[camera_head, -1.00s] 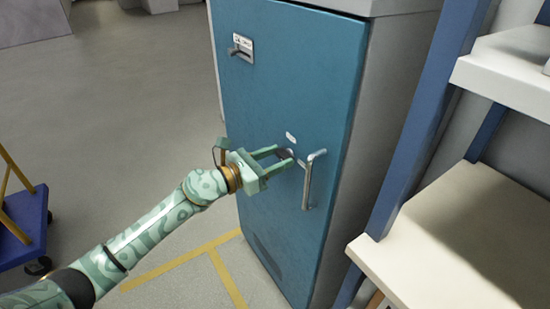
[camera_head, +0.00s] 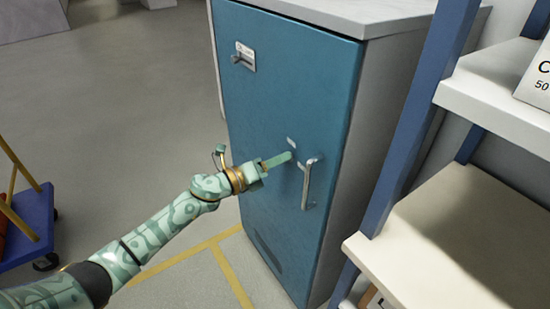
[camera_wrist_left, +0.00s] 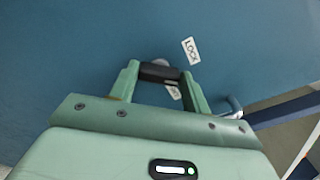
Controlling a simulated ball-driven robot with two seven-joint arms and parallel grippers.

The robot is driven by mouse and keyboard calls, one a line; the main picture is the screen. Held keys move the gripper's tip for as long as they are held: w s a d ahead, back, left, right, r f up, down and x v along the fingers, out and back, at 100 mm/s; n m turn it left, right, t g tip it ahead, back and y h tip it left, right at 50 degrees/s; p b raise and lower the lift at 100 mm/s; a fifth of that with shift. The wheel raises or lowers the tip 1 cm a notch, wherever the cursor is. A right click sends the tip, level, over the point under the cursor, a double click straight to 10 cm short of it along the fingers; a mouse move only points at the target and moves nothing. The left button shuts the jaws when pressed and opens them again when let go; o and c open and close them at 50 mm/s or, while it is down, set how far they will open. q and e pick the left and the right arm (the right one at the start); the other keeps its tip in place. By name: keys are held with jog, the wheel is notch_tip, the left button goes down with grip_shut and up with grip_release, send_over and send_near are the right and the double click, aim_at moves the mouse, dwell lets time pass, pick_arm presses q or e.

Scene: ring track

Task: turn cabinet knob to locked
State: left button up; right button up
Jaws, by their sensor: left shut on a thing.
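The blue cabinet (camera_head: 285,75) stands upright ahead with its door closed. Its dark knob (camera_wrist_left: 160,72) shows in the left wrist view as a bar between the two fingertips. My left gripper (camera_head: 289,157) is shut on the knob, also seen in the left wrist view (camera_wrist_left: 162,70). In the head view the finger hides the knob. A white LOCK label (camera_wrist_left: 191,50) is just beyond the fingertips; a second label (camera_wrist_left: 173,91) is partly visible between the fingers. My right gripper is not in view.
A metal door handle (camera_head: 308,183) is close to the right of my left gripper. A small latch (camera_head: 242,58) is higher on the door. A blue-framed shelf rack (camera_head: 408,130) stands at the right, a blue cart (camera_head: 28,222) at the left. The floor between is open.

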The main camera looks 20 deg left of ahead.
pick_arm(q)
jog(key=shift+n+p, duration=1.75)
jog(key=shift+n, duration=2.25)
jog(key=shift+a+f+n, duration=0.1)
jog(key=shift+f+n, duration=0.05)
jog(key=shift+n, duration=0.15)
jog(key=o, duration=1)
jog(key=p+v, duration=0.2)
jog(key=v, duration=1.4)
